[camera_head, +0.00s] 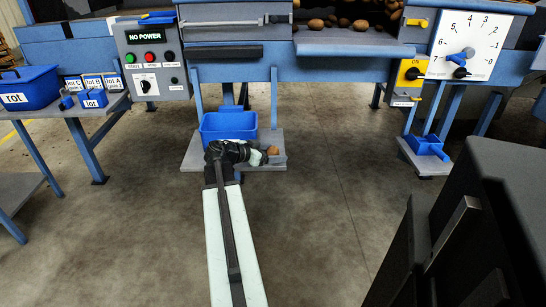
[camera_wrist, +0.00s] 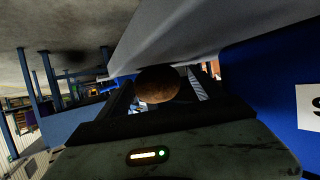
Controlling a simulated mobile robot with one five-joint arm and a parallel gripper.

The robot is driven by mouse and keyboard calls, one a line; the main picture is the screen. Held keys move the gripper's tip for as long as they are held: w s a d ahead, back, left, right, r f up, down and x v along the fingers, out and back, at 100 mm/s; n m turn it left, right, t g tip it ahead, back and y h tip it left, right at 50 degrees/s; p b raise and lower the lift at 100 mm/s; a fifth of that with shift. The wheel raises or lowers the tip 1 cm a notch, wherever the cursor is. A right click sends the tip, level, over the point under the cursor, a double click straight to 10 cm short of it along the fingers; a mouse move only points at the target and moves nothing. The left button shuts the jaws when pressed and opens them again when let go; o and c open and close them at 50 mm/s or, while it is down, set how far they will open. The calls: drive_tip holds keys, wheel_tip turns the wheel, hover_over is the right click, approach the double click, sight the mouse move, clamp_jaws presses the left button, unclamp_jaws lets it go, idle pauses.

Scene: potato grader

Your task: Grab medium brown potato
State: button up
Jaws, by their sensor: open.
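A brown potato (camera_head: 272,150) lies on the grey low shelf (camera_head: 190,160), just beyond my gripper (camera_head: 264,155) in the head view. In the wrist view the potato (camera_wrist: 157,86) is round and brown and sits between the two dark fingers, close to the grey shelf surface (camera_wrist: 180,35). My gripper is open, with a finger on each side of the potato. I cannot tell whether either finger touches it. The potato's lower part in the wrist view is hidden behind my gripper's body.
A blue crate (camera_head: 228,124) stands on the shelf beside my gripper; its blue wall (camera_wrist: 258,90) fills the right of the wrist view. More potatoes (camera_head: 316,24) lie on the grader above. A machine leg (camera_head: 274,100) rises by the shelf. The floor (camera_head: 330,230) is clear.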

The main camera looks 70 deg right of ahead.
drive_tip(key=c, duration=1.5)
drive_tip(key=shift+r, duration=0.15)
